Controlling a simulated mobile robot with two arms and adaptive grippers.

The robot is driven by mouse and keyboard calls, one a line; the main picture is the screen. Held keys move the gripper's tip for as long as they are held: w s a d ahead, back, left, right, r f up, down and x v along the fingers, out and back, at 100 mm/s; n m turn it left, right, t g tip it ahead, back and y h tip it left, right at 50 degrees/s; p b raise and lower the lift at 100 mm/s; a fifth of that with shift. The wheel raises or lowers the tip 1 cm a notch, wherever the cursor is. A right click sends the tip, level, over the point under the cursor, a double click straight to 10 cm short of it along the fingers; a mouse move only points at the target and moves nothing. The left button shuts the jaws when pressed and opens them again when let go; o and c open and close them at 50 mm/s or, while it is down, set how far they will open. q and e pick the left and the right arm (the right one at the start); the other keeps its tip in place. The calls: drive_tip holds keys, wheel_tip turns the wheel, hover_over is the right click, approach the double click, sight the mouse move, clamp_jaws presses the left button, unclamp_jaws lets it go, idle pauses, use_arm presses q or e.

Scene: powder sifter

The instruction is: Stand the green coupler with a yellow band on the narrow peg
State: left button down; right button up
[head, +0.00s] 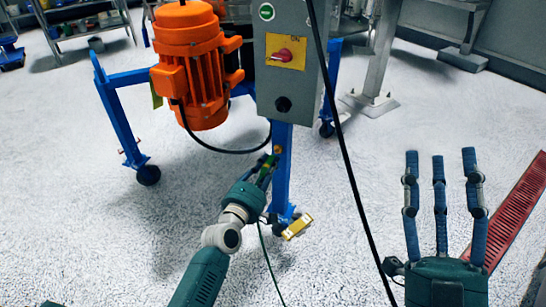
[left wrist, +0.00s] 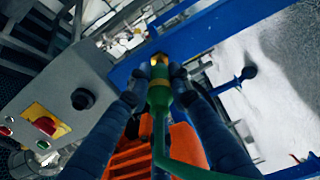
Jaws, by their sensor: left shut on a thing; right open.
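My left gripper (head: 266,170) is at the blue leg below the grey control box. It is shut on the green coupler with a yellow band (left wrist: 159,92), which sits between its fingers in the left wrist view. The coupler is mostly covered by the fingers in the head view. A small brass fitting (head: 277,149) shows on the leg just past the fingertips; I cannot tell whether it is the narrow peg, or whether the coupler touches it. A green hose (left wrist: 195,172) trails from the coupler. My right gripper (head: 440,180) is open and empty at the lower right.
An orange motor (head: 197,75) and the grey control box (head: 284,60) are on a blue wheeled frame (head: 120,120). A black cable (head: 345,150) hangs across the view. A yellow block (head: 298,225) is by the leg's foot. A red floor grate (head: 512,210) lies right. Floor between is clear.

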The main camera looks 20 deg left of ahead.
use_arm(q)
drive_tip(key=shift+s+a+p, duration=0.1)
drive_tip(key=shift+s+p, duration=0.25)
drive_tip(key=shift+s, duration=0.75)
use_arm(e)
drive_tip(key=shift+w+a+f+g+h, duration=0.1)
drive_tip(key=shift+w+f+g+h, duration=0.05)
drive_tip(key=shift+w+f+g, duration=0.65)
drive_tip(key=shift+w+a+f+g+h, duration=0.15)
drive_tip(key=shift+w+f+g, duration=0.3)
drive_tip(key=shift+f, duration=0.55)
drive_tip(key=shift+d, duration=0.1)
use_arm(q)
drive_tip(key=shift+s, duration=0.1)
